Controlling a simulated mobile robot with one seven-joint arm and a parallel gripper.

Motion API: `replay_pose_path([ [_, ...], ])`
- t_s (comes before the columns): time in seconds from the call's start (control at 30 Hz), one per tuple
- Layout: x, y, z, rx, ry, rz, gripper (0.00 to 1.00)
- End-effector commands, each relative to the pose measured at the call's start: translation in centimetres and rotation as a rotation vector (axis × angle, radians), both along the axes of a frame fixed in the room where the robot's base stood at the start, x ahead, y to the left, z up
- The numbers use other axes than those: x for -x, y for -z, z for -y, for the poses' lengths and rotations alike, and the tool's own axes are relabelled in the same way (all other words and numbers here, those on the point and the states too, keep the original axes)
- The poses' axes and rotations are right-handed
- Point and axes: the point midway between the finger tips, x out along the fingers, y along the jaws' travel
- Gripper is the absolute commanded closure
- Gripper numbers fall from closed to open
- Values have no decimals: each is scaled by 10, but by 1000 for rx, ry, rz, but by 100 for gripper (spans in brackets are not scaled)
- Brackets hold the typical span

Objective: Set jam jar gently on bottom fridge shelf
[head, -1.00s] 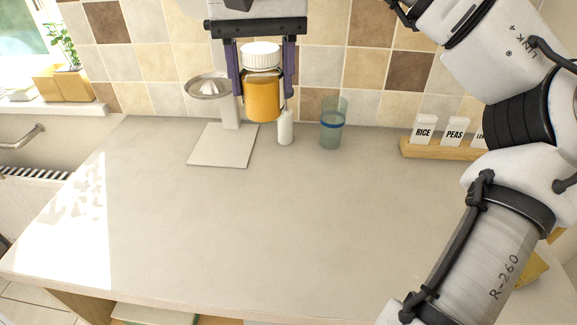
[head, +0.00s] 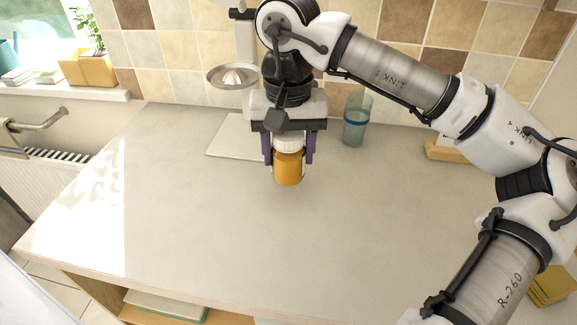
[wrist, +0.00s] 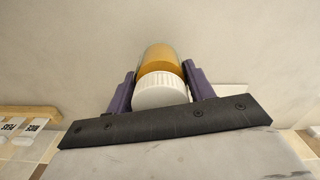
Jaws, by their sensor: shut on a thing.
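The jam jar (head: 287,168) has an orange body and a white ribbed lid. My gripper (head: 288,155) is shut on it, with one purple finger on each side of the jar near its lid. The jar is upright over the grey counter in the head view; I cannot tell how far its base is from the surface. In the wrist view the jar (wrist: 158,62) shows lid nearest, between the two fingers of my gripper (wrist: 160,85). No fridge or fridge shelf can be made out for certain in these frames.
The counter (head: 200,230) is clear in front and to the left. A blue-banded glass (head: 356,122) stands right of my gripper. A scale-like stand with a metal dish (head: 232,76) is behind left. Below the counter is an open wooden shelf (head: 180,311).

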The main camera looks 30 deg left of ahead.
Motion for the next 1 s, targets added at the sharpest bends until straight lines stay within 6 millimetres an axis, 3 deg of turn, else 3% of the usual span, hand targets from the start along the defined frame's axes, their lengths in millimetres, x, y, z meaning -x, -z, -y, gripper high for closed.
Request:
replay_pose_path([
  [0.37,0,42,0,0,-1,-1,92],
  [0.73,0,48,0,0,0,1,92],
  [0.77,0,47,0,0,0,1,45],
  [0.9,0,47,0,0,0,0,26],
  [1.0,0,47,0,0,0,0,25],
])
